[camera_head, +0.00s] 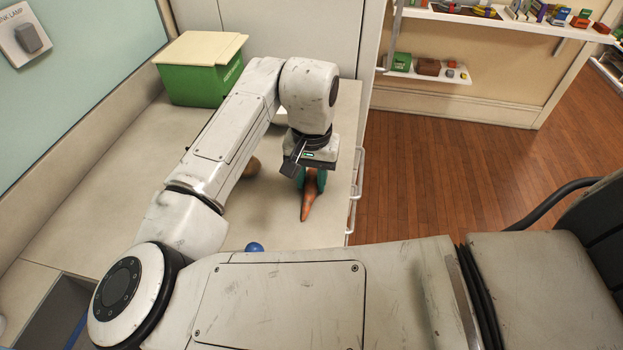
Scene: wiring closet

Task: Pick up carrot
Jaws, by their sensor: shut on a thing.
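The carrot (308,199) is orange and tapered, with its narrow end pointing down toward the front in the head view. It is over the right part of the light counter (105,185), near the edge. My gripper (311,183) is above the carrot with its green fingers on either side, shut on its upper part. The fingers and wrist hide the carrot's top end. I cannot tell whether the carrot's tip touches the counter.
A green box with a cream lid (200,82) stands at the back left. A brown roundish thing (251,167) is partly hidden behind my arm. A blue ball-like thing (254,247) lies near the front. Shelves (440,70) stand beyond the wooden floor (430,170).

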